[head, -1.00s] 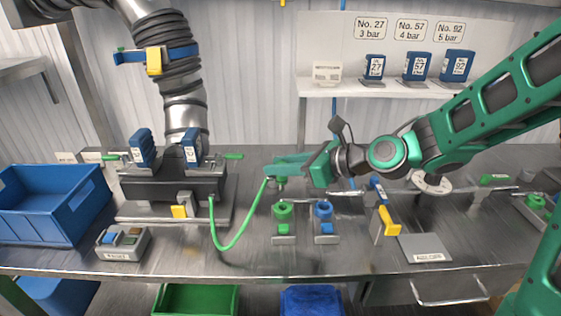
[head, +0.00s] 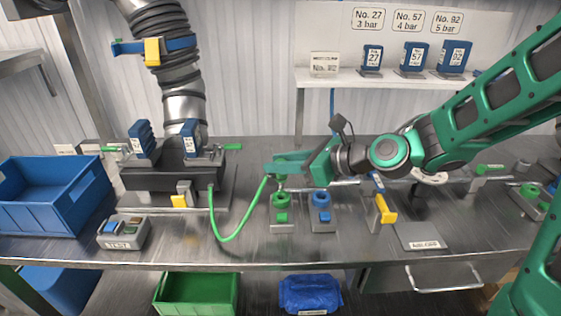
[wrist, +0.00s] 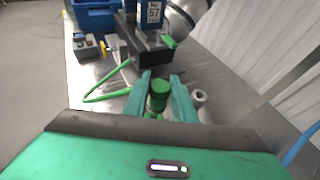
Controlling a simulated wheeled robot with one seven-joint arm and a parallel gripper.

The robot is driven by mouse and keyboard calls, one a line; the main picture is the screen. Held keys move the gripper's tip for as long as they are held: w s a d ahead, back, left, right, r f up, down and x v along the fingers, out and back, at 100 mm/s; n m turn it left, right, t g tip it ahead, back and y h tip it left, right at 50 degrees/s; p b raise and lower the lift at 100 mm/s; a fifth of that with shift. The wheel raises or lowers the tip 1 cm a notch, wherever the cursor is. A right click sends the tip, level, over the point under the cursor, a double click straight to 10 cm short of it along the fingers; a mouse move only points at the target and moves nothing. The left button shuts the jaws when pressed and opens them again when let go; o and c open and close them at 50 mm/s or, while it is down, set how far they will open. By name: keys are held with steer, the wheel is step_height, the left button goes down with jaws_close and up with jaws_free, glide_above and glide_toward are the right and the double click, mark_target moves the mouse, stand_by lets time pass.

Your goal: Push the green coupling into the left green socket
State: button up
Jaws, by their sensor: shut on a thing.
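My gripper (head: 277,171) is shut on the green coupling (wrist: 158,95), which sits between the two green fingers in the wrist view. In the head view the lower end of the coupling (head: 281,184) shows under the fingers. The left green socket (head: 281,200) stands on a small plate straight below it, and the coupling's lower end is at or just above the socket's top. I cannot tell whether they touch. A green hose (head: 239,229) hangs in a loop from the coupling to the dark machine. The socket is hidden in the wrist view.
A blue socket (head: 321,200) stands close to the right of the green one. Another green socket (head: 530,191) is at the far right. A yellow-handled part (head: 385,209) and the dark machine (head: 173,177) flank the area. The bench front is mostly clear.

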mark_target(281, 180)
steer(key=shift+f, duration=2.8)
stand_by(2.2)
steer(key=o, duration=1.2)
steer(key=shift+c, duration=0.2)
steer(key=shift+o, duration=0.6)
steer(key=o, duration=0.4)
steer(key=shift+c, duration=0.2)
steer(key=shift+r, duration=0.15)
steer(key=shift+r, duration=2.9)
